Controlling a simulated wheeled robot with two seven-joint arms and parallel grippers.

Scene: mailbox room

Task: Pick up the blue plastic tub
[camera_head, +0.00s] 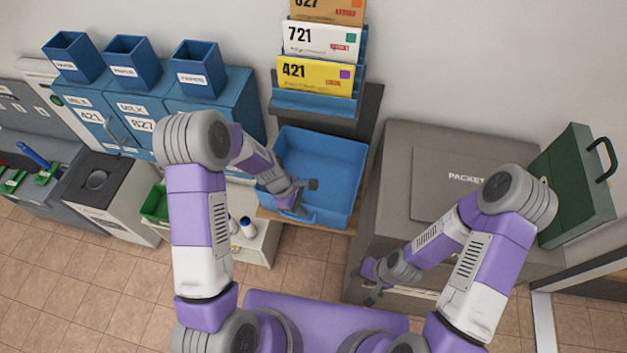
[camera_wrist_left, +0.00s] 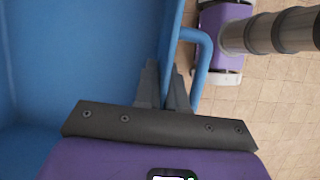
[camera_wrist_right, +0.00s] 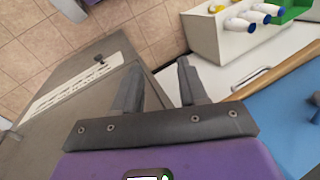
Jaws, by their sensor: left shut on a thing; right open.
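The blue plastic tub (camera_head: 340,160) is a wide open bin on a wooden shelf below the card rack in the head view. It looks empty inside. My left gripper (camera_head: 298,207) is at its near side, with its fingers shut on the tub's near wall beside the blue bar handle. The left wrist view shows the tub (camera_wrist_left: 80,60) at left and the fingers (camera_wrist_left: 163,88) around the rim. My right gripper (camera_head: 372,292) is open and empty in front of the grey packet box. In the right wrist view its fingers (camera_wrist_right: 160,85) are apart, with the tub's edge at far right.
The grey packet box (camera_head: 410,150) stands right of the tub, with a green case (camera_head: 575,185) on its right. A white cabinet with bottles (camera_head: 262,240) is low at left. Tiled floor is open in front.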

